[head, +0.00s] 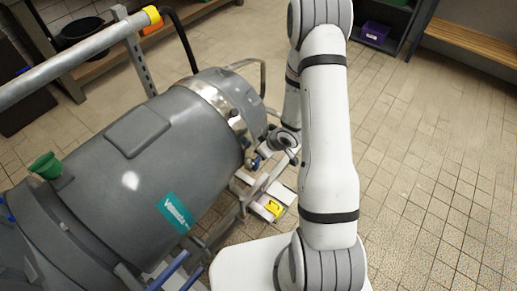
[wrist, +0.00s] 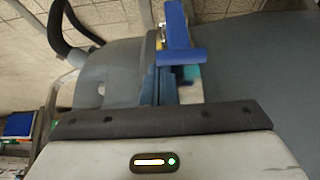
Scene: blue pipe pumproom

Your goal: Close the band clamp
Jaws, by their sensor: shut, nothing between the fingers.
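The band clamp (head: 214,98) is a shiny metal band around the grey tank, near its right end in the head view. A short strip of pale metal, probably the band (wrist: 190,94), shows in the wrist view. A blue lever (wrist: 177,35) stands out beside it there; a small blue part (head: 256,162) shows low on the tank's side in the head view. My gripper (head: 268,154) is shut and empty, close to this blue part. I cannot tell whether they touch. My arm and gripper body hide part of this area.
The grey tank (head: 165,150) lies on a metal frame with a yellow item (head: 272,208) below my gripper. A black hose (head: 181,38) curves behind the tank. A bench (head: 472,43) stands at the back right. The tiled floor (head: 430,160) to the right is clear.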

